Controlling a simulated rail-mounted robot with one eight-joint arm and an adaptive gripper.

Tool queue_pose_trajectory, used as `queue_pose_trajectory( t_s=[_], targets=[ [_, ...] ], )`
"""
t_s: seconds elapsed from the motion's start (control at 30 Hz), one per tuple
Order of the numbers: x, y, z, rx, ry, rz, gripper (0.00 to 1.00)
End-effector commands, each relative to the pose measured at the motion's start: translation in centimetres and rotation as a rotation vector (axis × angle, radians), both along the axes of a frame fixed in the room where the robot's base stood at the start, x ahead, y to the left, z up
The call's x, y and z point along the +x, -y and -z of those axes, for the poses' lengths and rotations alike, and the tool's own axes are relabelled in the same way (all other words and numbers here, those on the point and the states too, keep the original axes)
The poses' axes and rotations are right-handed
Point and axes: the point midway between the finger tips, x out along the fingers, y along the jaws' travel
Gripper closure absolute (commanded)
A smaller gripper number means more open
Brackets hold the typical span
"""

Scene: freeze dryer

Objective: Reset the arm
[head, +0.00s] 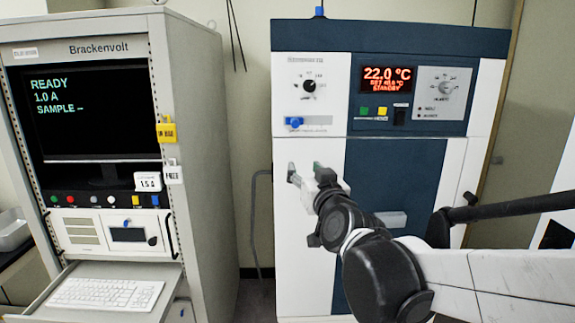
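My arm reaches in from the right edge in the head view, with a white link and black joints. My gripper (324,178) is at its far end, in front of the white lower door of the blue and white freeze dryer (405,170). The dryer's red display (387,79) reads 22.0 °C and STANDBY.
A grey Brackenvolt cabinet (205,130) stands at the left, its screen (95,110) showing READY. Its keyboard tray (60,290) sticks out at the front. A gap of floor (256,298) lies between cabinet and dryer. A metal tray (13,230) sits at the far left.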

Motion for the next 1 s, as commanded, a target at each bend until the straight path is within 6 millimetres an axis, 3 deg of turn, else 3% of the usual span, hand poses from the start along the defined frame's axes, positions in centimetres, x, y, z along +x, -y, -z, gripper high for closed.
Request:
queue_pose_trajectory(
  t_s=[0.37, 0.7, 0.83, 1.0],
  targets=[
    [-10.4, 6.2, 8.7, -0.110, -0.423, -0.019, 0.62],
    [-22.3, 13.2, 17.6, -0.161, -0.827, 0.114, 0.62],
    [-25.5, 14.9, 19.6, -0.167, -0.925, 0.165, 0.62],
    [-27.2, 15.9, 20.5, -0.169, -0.977, 0.195, 0.62]
  ],
)
